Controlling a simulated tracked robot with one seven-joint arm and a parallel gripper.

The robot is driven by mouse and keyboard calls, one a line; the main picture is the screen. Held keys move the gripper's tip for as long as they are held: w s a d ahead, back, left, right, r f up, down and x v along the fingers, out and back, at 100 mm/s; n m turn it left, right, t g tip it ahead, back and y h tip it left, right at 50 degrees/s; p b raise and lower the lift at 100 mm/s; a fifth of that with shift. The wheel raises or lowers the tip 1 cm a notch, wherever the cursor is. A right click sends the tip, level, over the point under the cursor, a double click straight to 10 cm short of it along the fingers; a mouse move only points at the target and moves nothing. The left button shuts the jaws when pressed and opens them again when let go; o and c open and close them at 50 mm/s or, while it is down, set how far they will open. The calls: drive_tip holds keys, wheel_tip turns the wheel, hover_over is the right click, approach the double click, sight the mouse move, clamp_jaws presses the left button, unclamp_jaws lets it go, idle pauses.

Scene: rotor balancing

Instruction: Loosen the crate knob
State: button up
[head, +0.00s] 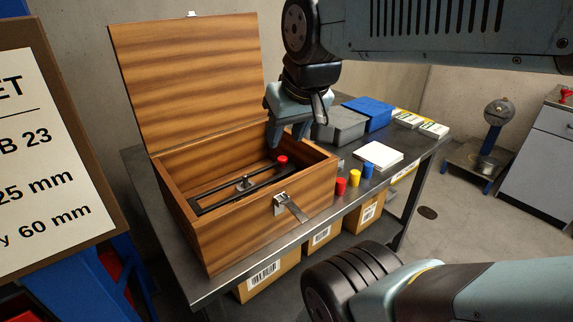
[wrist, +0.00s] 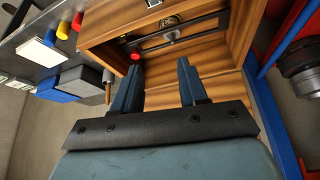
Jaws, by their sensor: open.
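The wooden crate (head: 253,234) stands on the dark table with its lid (head: 190,75) raised. Inside lies a long black slotted bar (head: 214,199). A red knob (head: 282,160) sits at its far right end in the head view, and a metal fitting (head: 245,183) sits near its middle. My gripper (head: 287,142) is open and empty, pointing down just above the red knob. In the wrist view, the red knob (wrist: 135,56) shows just beyond the left fingertip, not centred between the fingers (wrist: 158,65). I see no contact with it.
The crate's hinged latch (head: 291,207) hangs at its front. Red, yellow and blue cylinders (head: 355,178) stand right of the crate, with a white pad (head: 379,155), a grey box (head: 340,125) and a blue box (head: 368,112) behind. A sign board (head: 40,150) stands at the left.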

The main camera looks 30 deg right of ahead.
drive_tip(key=shift+o, duration=1.4)
drive_tip(key=shift+d, duration=0.1)
drive_tip(key=w+d+m+g, duration=0.1)
drive_tip(key=w+m, duration=0.1)
drive_tip(key=m, duration=0.2)
drive_tip(key=w+d+f+m+g, duration=0.1)
drive_tip(key=w+d+m, duration=0.1)
drive_tip(key=w+m, duration=0.1)
drive_tip(key=w+d+f+m+g, duration=0.1)
drive_tip(key=w+d+m, duration=0.1)
drive_tip(key=m, duration=0.2)
drive_tip(key=shift+w+d+f+m, duration=0.1)
drive_tip(key=shift+w+f+m, duration=0.1)
drive_tip(key=shift+w+m, duration=0.2)
drive_tip(key=w+d+f+m+g, duration=0.3)
drive_tip(key=w+d+f+m, duration=0.25)
drive_tip(key=m, duration=0.55)
drive_tip(key=f, duration=1.3)
drive_tip(key=shift+d, duration=0.2)
drive_tip(key=shift+c, duration=0.2)
drive_tip(key=shift+w, duration=0.1)
drive_tip(key=c, duration=1)
